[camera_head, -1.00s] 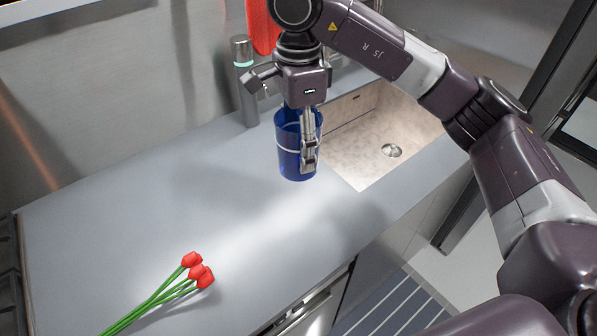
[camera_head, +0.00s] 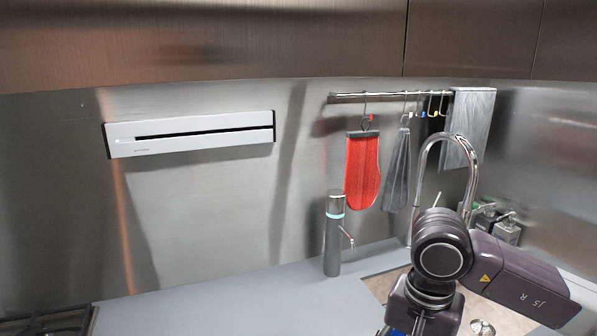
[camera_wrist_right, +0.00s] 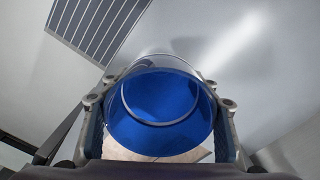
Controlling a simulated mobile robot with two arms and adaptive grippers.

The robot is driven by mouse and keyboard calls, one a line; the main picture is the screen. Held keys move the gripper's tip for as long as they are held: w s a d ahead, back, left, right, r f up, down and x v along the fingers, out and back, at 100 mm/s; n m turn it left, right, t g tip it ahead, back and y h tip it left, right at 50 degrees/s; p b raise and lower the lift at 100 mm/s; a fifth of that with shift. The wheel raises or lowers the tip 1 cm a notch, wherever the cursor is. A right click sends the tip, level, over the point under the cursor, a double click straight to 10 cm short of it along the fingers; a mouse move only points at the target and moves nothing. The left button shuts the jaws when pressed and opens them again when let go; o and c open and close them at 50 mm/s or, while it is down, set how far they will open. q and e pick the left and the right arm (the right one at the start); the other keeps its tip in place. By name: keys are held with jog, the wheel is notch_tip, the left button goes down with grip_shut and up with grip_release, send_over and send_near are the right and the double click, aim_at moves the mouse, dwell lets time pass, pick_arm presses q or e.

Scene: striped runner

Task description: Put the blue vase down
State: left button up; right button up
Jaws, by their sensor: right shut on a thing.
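The blue vase (camera_wrist_right: 160,125) fills the middle of the right wrist view, its round opening facing the camera. My right gripper (camera_wrist_right: 160,102) has one finger on each side of the vase and is shut on it. In the head view only my right wrist and arm show at the bottom right, in front of the sink. A sliver of blue shows at the bottom edge there; the fingers and most of the vase are cut off. I cannot tell whether the vase touches the counter. My left gripper is in neither view.
A red mitt (camera_head: 362,172) and grey cloths hang behind. A striped runner (camera_wrist_right: 98,22) shows in the wrist view.

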jog(key=s+d+f+n, duration=0.1)
jog(key=s+f+n, duration=0.2)
jog(key=s+n, duration=0.3)
jog(key=shift+s+f+n, duration=0.15)
jog(key=shift+f+n, duration=0.2)
jog(key=shift+n, duration=0.05)
jog(key=shift+d, duration=0.1)
